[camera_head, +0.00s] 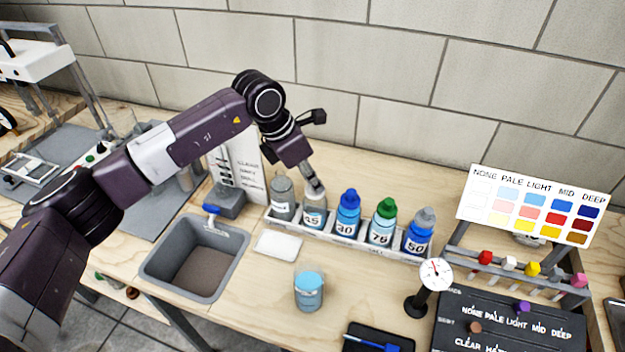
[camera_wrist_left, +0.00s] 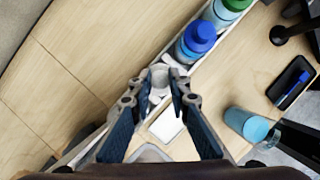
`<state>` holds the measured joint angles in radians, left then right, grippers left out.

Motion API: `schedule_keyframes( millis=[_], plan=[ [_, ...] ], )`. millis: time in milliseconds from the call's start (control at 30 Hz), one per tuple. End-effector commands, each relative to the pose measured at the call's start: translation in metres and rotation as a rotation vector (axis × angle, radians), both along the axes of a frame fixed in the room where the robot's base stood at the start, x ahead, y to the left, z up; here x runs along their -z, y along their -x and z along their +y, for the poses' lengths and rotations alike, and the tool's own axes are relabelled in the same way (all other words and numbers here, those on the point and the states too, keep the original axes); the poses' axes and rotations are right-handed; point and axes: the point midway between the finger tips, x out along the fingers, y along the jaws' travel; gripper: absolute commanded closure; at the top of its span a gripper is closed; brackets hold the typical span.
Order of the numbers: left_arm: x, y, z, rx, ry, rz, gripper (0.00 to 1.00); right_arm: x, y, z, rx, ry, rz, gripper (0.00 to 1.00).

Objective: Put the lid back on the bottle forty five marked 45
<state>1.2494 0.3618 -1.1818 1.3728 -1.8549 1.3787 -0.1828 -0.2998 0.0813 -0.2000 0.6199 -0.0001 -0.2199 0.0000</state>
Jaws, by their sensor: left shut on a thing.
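The bottle marked 45 (camera_head: 314,217) stands upright in the white rack, second from the left. My left gripper (camera_head: 315,187) comes down from above at its top and is shut on a small grey lid. In the left wrist view the two fingers of the left gripper (camera_wrist_left: 163,92) close around the pale grey lid (camera_wrist_left: 160,76) beside the blue-capped bottle. The lid is at the bottle's mouth, but the fingers hide the join, so I cannot tell whether it is seated. My right gripper is not in view.
The rack (camera_head: 340,237) also holds a grey bottle (camera_head: 283,198), a blue-capped 30 (camera_head: 348,215), a green-capped 75 (camera_head: 382,223) and a grey-capped 50 (camera_head: 419,232). A blue-topped jar (camera_head: 309,291) stands in front, right of the sink (camera_head: 158,258). A white pad (camera_head: 279,245) lies before the rack.

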Motion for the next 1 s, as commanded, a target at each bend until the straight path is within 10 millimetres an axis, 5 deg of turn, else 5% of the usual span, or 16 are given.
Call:
schedule_keyframes(
  millis=[400,433,600,800,1000],
  plan=[
    [-0.0003,0.0001,0.0001,0.000,0.000,0.000,0.93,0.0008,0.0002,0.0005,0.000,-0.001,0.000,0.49],
    [-0.0003,0.0001,0.0001,0.000,0.000,0.000,0.81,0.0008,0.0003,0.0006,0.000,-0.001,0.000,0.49],
    [-0.0002,0.0000,0.0001,0.000,0.000,0.000,0.63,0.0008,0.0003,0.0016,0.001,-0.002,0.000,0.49],
    [-0.0002,0.0000,0.0001,0.000,0.000,0.000,0.63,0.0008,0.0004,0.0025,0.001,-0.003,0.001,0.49],
    [-0.0001,0.0000,0.0000,0.000,0.000,0.000,0.46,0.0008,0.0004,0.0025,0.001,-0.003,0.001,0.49]
  ],
)
